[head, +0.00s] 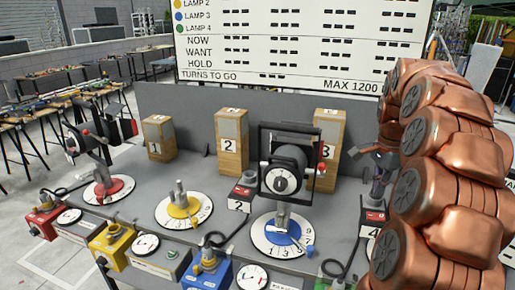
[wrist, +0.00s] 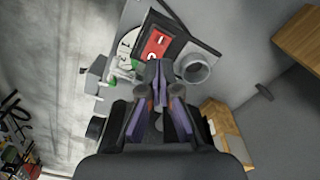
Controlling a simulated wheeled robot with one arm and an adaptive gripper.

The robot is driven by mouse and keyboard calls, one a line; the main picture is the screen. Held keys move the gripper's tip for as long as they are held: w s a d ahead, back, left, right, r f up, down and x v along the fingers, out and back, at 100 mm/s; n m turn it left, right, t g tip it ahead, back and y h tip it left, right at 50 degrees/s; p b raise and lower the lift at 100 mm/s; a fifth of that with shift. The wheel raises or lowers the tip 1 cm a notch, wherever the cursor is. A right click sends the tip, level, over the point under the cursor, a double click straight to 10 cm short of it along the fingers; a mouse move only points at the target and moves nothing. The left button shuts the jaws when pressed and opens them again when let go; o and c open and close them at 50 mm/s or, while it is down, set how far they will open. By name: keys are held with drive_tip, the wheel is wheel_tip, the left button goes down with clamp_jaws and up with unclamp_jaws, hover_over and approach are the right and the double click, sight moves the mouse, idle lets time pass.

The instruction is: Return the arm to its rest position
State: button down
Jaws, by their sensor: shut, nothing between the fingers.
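My arm (head: 450,165), with copper-coloured links, curves down the right side of the head view and hides part of the bench's right end. In the wrist view my gripper (wrist: 158,75) has its fingertips together with nothing between them. It points toward the right end of the bench, near a red box (wrist: 155,43) and a grey ring-shaped part (wrist: 197,68). I cannot tell from the wrist view how far the fingertips are from these parts. In the head view the gripper is mostly hidden behind or beside my arm.
The grey bench (head: 140,185) carries a red dial (head: 112,190), a yellow dial (head: 170,212) and a blue dial (head: 262,240) with a black-framed lamp (head: 287,170) above it. Numbered wooden blocks, including block 2 (head: 231,150), stand behind. A scoreboard (head: 300,40) rises at the back.

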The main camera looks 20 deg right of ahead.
drive_tip(key=s+a+f+n, duration=0.1)
drive_tip(key=s+a+n, duration=0.3)
drive_tip(key=a, duration=0.7)
drive_tip(key=s+a+f+n, duration=0.1)
drive_tip(key=s+a+n, duration=0.1)
drive_tip(key=a+n, duration=0.65)
drive_tip(key=s+a+f+n+g, duration=0.1)
drive_tip(key=s+a+f+n, duration=0.2)
drive_tip(key=s+a, duration=0.3)
drive_tip(key=s+a+f+n, duration=0.4)
drive_tip(key=s+a, duration=0.3)
drive_tip(key=s, duration=0.4)
drive_tip(key=shift+s+f+g, duration=0.3)
drive_tip(key=shift+s+g, duration=0.05)
drive_tip(key=shift+g, duration=0.05)
